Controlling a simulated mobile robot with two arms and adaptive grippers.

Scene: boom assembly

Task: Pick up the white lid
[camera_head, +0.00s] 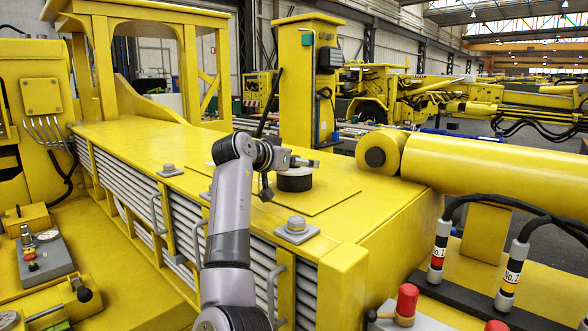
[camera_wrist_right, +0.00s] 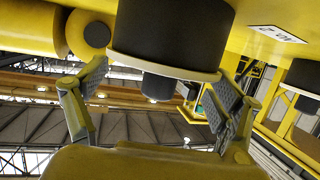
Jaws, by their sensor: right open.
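A black cylinder (camera_head: 295,183) stands on a yellow plate on top of the yellow machine. A pale lid sits on its top, mostly hidden behind my gripper in the head view. In the right wrist view, which appears upside down, the lid's pale rim (camera_wrist_right: 165,66) edges the black cylinder (camera_wrist_right: 170,30), and a smaller dark knob (camera_wrist_right: 160,88) sticks out from it. My right gripper (camera_head: 302,162) is at the lid. In the wrist view its open fingers (camera_wrist_right: 158,84) are on either side of the knob, with gaps visible. My left gripper is not in view.
A thick yellow boom cylinder (camera_head: 490,170) lies to the right. A yellow post (camera_head: 297,85) rises behind. Bolted grey lugs (camera_head: 296,230) and grab handles line the near edge. Red-capped parts (camera_head: 407,301) and black hoses are at lower right. A second dark cylinder (camera_wrist_right: 303,75) shows in the wrist view.

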